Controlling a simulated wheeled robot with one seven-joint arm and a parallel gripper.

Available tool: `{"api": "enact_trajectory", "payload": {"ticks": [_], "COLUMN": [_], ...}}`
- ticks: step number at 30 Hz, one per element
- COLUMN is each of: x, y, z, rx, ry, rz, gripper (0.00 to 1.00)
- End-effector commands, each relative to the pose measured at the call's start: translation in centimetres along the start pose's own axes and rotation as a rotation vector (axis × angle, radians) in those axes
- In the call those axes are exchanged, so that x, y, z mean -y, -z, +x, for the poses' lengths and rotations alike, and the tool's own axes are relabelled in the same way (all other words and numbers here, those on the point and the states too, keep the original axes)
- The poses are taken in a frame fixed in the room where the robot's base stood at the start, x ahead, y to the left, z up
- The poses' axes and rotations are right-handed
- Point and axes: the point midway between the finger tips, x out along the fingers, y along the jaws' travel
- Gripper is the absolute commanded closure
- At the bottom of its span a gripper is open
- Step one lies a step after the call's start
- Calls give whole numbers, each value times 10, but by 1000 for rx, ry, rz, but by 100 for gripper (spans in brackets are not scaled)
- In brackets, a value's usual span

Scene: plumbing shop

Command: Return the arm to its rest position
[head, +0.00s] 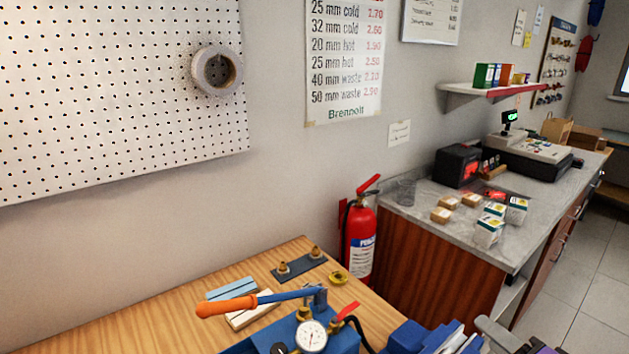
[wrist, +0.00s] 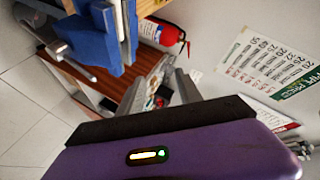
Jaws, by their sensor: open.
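My gripper (wrist: 118,62) shows in the wrist view with its purple body across the bottom and grey fingers spread apart. It is open, with nothing seen held between the fingers. A blue fixture with pale plates (wrist: 92,38) shows at the upper left of that view, near the left finger; I cannot tell the gap. In the head view, grey and dark parts at the bottom right edge appear to be mine, beside the blue fixture (head: 425,338). Most of my arm is out of view.
The wooden workbench (head: 190,318) holds a blue pump with an orange-handled lever (head: 228,306), a gauge (head: 311,336), pale blocks and brass fittings. A red extinguisher (head: 360,243) stands behind it. The grey counter (head: 425,211) carries small boxes. Floor at right (head: 590,300) is clear.

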Motion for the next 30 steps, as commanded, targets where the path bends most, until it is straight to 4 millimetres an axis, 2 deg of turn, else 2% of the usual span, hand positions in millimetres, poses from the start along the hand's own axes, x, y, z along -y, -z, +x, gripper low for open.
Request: {"api": "enact_trajectory", "payload": {"ticks": [3,8,15,23,30], "x": [-18,-36,-51,-54,-64], "y": [-8,-28,-74,-133,-190], "z": [-13,-44,-104,-175,-234], "rx": [-155,-315,-440,-451,-326], "ry": [-3,-30,-70,-74,-57], "rz": [-115,-291,-550,-800,-934], "gripper": [58,58,58,58,58]}}
